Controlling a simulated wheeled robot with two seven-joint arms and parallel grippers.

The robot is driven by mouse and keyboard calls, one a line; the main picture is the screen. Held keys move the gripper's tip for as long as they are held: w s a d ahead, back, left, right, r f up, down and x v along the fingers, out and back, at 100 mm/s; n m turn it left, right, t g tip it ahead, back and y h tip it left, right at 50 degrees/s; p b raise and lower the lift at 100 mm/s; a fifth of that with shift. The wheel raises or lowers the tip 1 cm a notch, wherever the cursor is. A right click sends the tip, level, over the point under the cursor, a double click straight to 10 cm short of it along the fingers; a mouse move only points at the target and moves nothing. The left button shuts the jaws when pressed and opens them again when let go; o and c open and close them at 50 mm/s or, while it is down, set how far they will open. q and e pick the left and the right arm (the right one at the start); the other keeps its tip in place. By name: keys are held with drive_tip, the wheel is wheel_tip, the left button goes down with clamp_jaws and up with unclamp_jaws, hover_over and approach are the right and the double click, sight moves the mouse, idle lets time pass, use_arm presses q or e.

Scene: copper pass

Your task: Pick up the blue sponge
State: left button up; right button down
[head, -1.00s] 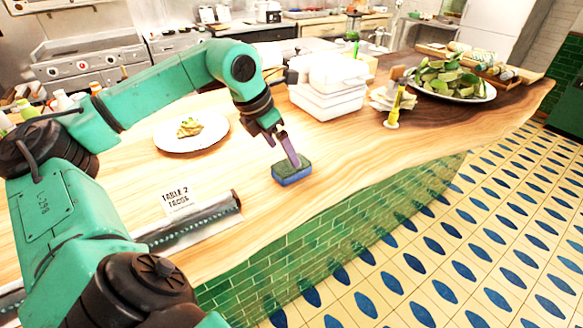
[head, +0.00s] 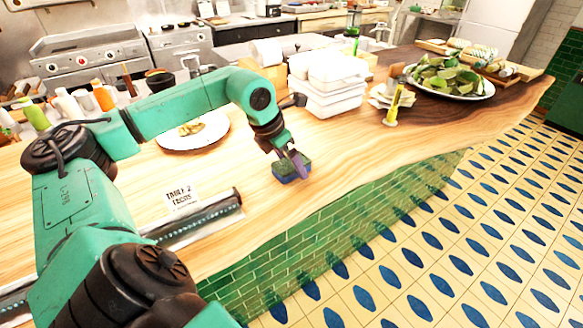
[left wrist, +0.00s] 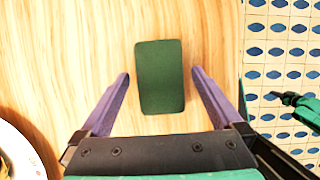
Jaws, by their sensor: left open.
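The blue sponge (head: 283,176) lies on the wooden counter near its front edge, with a dark green top and a blue side. In the left wrist view the green top of the sponge (left wrist: 160,77) shows between the two purple fingers, with wood visible on both sides. My left gripper (head: 298,165) is open, pointing down at the sponge, and in the head view one finger covers part of it. In the left wrist view the left gripper (left wrist: 160,80) has its fingers apart, and neither appears to touch the sponge.
A white plate of food (head: 193,134) stands left of the sponge. A "Table 2 Tacos" card (head: 180,197) and a foil roll (head: 200,222) lie nearer. White containers (head: 328,82) stand behind. The counter's edge (head: 335,200) is close on the right.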

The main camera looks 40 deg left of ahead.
sight(289, 163)
use_arm(q)
drive_tip(key=c, duration=1.3)
drive_tip(key=shift+r+p, duration=0.4)
drive_tip(key=shift+r, duration=0.2)
wheel_tip(289, 163, up, 20)
drive_tip(key=p, duration=0.6)
drive_tip(key=shift+f, duration=0.25)
drive_tip(key=o, duration=0.6)
drive_tip(key=c, duration=0.5)
drive_tip(key=shift+c, duration=0.2)
drive_tip(key=shift+f, duration=0.1)
